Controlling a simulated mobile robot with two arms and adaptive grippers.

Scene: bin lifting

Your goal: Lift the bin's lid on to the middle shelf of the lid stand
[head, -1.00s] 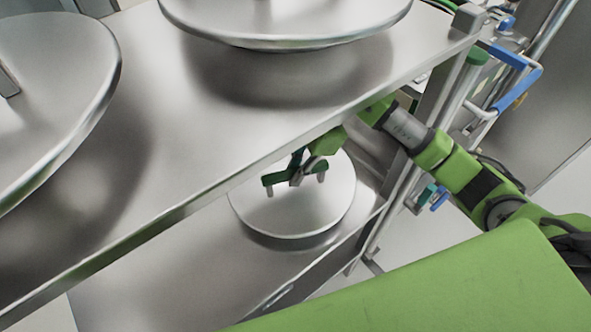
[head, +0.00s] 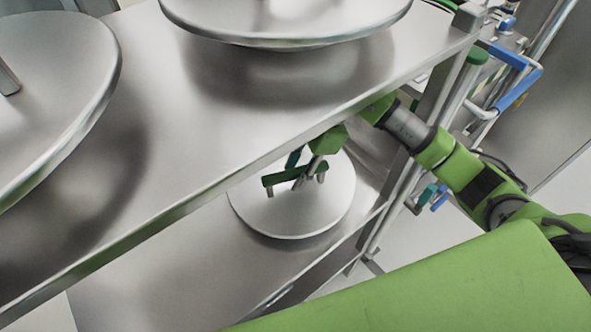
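A round metal lid (head: 290,217) with a dark green bar handle (head: 285,177) lies flat on a lower shelf (head: 185,270) of the metal stand, below the broad upper shelf. My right gripper (head: 298,172) reaches in beneath the upper shelf's edge from the right. Its fingers look spread, one on each side of the handle bar, close to it. The upper shelf's edge and the gripper hide part of the lid's far side. My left gripper is not in view.
Two larger round metal lids (head: 290,22) and (head: 55,95) sit over the upper shelf (head: 200,140). Its front edge (head: 225,185) passes just above my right wrist. A metal post (head: 450,95) and blue-handled pipework (head: 515,90) stand close to my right arm.

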